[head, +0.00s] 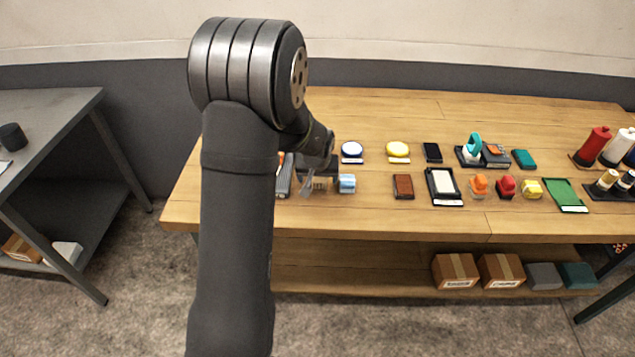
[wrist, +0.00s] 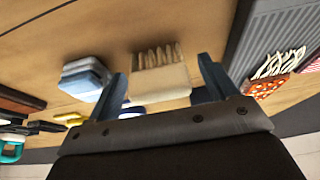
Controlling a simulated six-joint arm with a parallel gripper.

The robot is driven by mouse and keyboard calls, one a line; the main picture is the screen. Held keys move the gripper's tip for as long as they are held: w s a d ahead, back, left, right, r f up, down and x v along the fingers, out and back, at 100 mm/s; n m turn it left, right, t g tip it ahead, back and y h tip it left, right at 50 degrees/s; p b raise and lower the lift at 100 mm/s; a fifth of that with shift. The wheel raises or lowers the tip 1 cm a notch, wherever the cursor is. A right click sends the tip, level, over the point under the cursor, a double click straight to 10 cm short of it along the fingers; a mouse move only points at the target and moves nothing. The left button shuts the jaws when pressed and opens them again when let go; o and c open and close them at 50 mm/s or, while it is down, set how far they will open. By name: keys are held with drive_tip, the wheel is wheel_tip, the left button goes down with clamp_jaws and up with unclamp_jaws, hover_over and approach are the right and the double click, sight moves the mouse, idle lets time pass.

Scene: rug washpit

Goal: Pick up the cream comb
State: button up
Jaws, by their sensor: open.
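The cream comb (wrist: 160,78) lies on the wooden table in the wrist view, its row of teeth pointing away from my gripper. Its body sits between the two fingers of my gripper (wrist: 165,80), which stand open on either side with gaps visible. In the head view my gripper (head: 312,186) is low over the left part of the table, and the comb (head: 321,183) is mostly hidden behind it and my arm.
A light blue block (head: 347,183) stands just beside the comb; it also shows in the wrist view (wrist: 84,78). A grey ridged tray (wrist: 275,40) is on the other side. Brown, red and orange items stand further right along the table (head: 330,222).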

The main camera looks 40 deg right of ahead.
drive_tip(key=c, duration=1.1)
drive_tip(key=shift+r, duration=0.1)
drive_tip(key=shift+r, duration=0.55)
wheel_tip(320, 180, up, 3)
drive_tip(key=shift+f, duration=0.1)
drive_tip(key=s+r, duration=0.2)
drive_tip(key=s, duration=0.2)
drive_tip(key=s+d+r, duration=0.1)
drive_tip(key=s+r, duration=0.1)
drive_tip(key=s, duration=0.1)
drive_tip(key=s+r, duration=0.3)
drive_tip(key=s, duration=0.1)
drive_tip(key=shift+s+d, duration=0.15)
drive_tip(key=shift+s, duration=0.15)
